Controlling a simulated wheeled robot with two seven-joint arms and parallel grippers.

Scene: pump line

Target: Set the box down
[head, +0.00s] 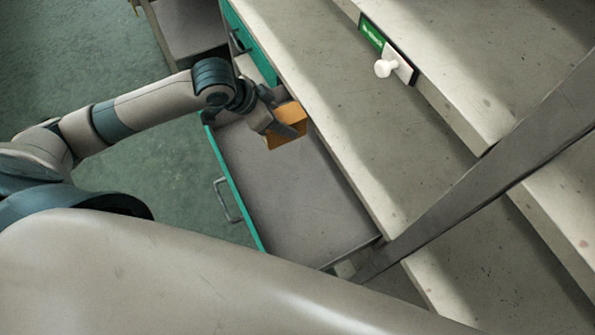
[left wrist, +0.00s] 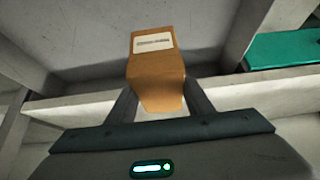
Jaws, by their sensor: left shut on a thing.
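An orange-brown box (head: 288,122) is between the fingers of my left gripper (head: 275,125), at the far end of an open drawer (head: 300,195). In the left wrist view the box (left wrist: 155,72) has a pale label on it, and the two fingers of my left gripper (left wrist: 160,105) are shut on its sides. I cannot tell whether the box touches the drawer floor. The drawer has a green front and a grey floor, which is bare apart from the box. My right gripper is not in view.
A pale worktop (head: 330,110) runs along the right side of the drawer. A white knob (head: 385,68) sits by a green label on a shelf edge. A dark diagonal bar (head: 470,185) crosses the right side. Another open drawer (head: 190,25) is at the top.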

